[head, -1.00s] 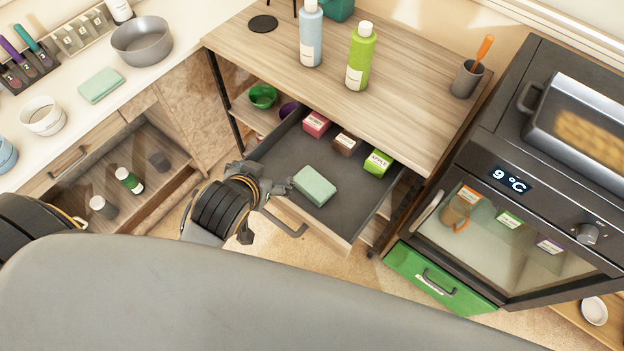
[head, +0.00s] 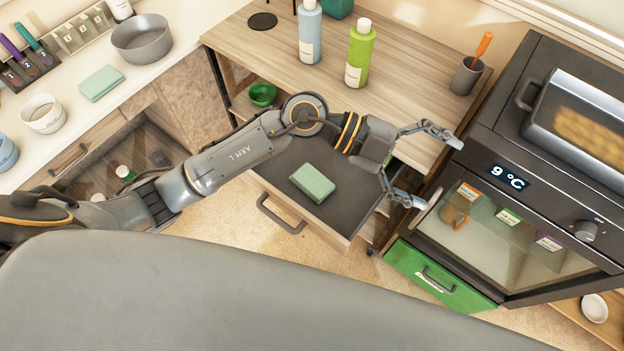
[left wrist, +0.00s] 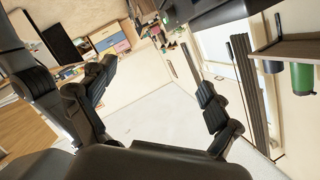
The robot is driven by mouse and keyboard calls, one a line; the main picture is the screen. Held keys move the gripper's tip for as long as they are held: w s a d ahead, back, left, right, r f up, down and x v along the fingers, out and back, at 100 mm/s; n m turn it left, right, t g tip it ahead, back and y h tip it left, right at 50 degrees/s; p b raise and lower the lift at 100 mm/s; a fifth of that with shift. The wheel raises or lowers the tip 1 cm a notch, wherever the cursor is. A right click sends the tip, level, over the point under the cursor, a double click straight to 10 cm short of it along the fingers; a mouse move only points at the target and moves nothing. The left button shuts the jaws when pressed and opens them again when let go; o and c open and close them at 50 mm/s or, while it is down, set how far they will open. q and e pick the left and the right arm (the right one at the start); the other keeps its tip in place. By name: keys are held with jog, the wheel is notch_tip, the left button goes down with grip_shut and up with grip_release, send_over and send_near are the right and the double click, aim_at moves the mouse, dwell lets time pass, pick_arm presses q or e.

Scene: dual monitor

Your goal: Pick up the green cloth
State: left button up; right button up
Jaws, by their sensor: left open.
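A pale green folded cloth (head: 312,185) lies in the open grey drawer (head: 335,212) under the wooden table. A similar flat green cloth (head: 101,83) lies on the white counter at the left. My left gripper (head: 441,171) is open and empty, its fingers spread toward the oven. It is to the right of the drawer cloth and apart from it. My left arm crosses over the back of the drawer and hides what lies there. In the left wrist view my open fingers (left wrist: 155,78) show no cloth between them. My right gripper is not seen.
The dark oven (head: 520,200) stands close to my left fingertips. A blue bottle (head: 310,35), a green bottle (head: 359,55) and a grey cup (head: 466,77) stand on the table (head: 270,62). A bowl (head: 142,40) stands on the counter.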

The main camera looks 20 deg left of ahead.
pick_arm(q)
jog(key=w+a+f+y, duration=0.2)
jog(key=a+f+y, duration=0.5)
jog(key=f, duration=0.3)
jog(key=n+y, duration=0.4)
jog(key=y, duration=0.4)
send_near(312, 179)
jog(key=f, duration=0.3)
jog(key=shift+s+d+f+t+p, duration=0.15)
jog(key=shift+s+d+t+p, duration=0.15)
jog(key=shift+d+p, duration=0.1)
jog(key=f, duration=0.3)
jog(key=f+p, duration=0.1)
jog(key=f, duration=0.1)
jog(key=shift+a, duration=0.35)
jog(key=shift+f, duration=0.25)
jog(key=shift+c, duration=0.5)
jog(key=c, duration=1)
